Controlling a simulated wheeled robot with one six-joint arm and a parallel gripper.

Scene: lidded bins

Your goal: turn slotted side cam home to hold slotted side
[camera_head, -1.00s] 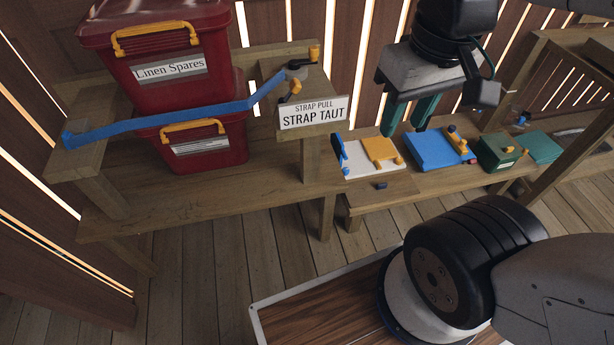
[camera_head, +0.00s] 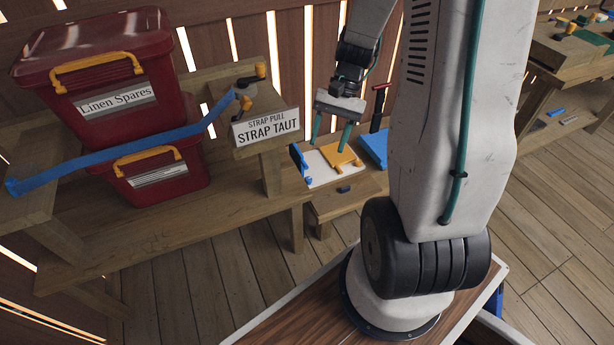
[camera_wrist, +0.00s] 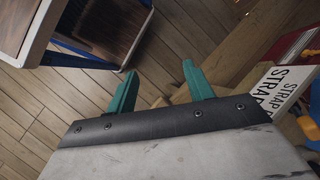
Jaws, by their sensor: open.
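My gripper (camera_head: 331,131) is open, its two teal fingers spread and apart, with nothing between them. In the head view it hangs above a white board (camera_head: 318,168) on the low bench. The board carries a yellow plate (camera_head: 340,156), a blue upright piece (camera_head: 298,158) at its left and small yellow knobs (camera_head: 358,162). I cannot tell which piece is the slotted side or its cam. In the wrist view my gripper (camera_wrist: 160,90) also shows open, over floor and bench edge. My arm hides much of the bench to the right.
Two red bins (camera_head: 101,86) are stacked at the left, with a blue strap (camera_head: 120,155) running past them to a post with yellow-handled levers. A sign (camera_head: 266,127) reads "STRAP TAUT". A blue panel (camera_head: 374,147) and a red-handled tool (camera_head: 378,108) stand beside the board.

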